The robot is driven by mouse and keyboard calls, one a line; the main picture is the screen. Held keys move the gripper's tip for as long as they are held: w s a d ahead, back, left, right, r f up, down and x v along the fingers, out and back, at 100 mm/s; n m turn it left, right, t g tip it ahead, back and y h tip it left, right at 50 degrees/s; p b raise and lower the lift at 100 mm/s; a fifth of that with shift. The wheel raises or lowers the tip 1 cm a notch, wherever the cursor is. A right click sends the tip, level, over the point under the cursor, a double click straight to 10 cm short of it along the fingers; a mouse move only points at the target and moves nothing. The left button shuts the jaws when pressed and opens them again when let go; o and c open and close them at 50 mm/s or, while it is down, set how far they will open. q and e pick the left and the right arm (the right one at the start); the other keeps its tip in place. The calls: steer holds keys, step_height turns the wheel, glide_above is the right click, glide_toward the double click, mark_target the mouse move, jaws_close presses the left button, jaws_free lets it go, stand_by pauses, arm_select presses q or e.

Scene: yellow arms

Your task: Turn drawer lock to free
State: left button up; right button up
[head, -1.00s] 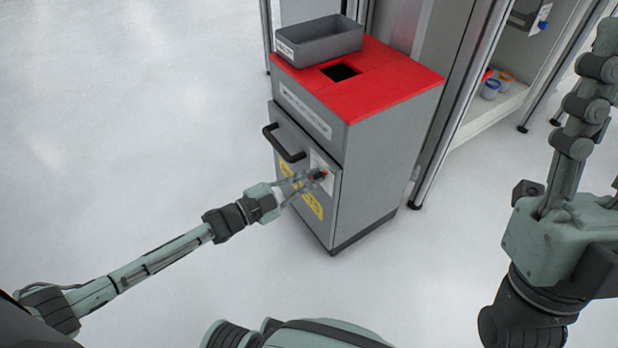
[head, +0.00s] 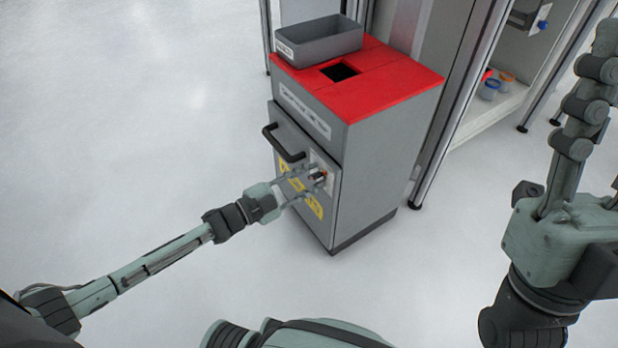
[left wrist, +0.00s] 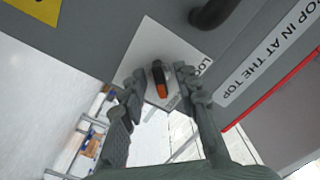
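The drawer lock (head: 319,176) is a small black knob with an orange-red end, on a light plate on the front of the grey cabinet. In the left wrist view the lock knob (left wrist: 159,79) stands between my fingertips, its orange end toward the bottom of the picture. My left gripper (head: 304,184) is open at the lock. In the left wrist view the left gripper (left wrist: 158,86) has one finger on each side of the knob, with gaps showing.
The cabinet (head: 385,170) has a red top with a square hole and a grey bin (head: 320,42) on it. A black drawer handle (head: 284,143) sticks out left of the lock. A shelf frame (head: 465,100) stands behind. The floor at left is clear.

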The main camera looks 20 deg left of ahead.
arm_select(q)
steer(key=shift+a, duration=0.1)
steer(key=v, duration=1.2)
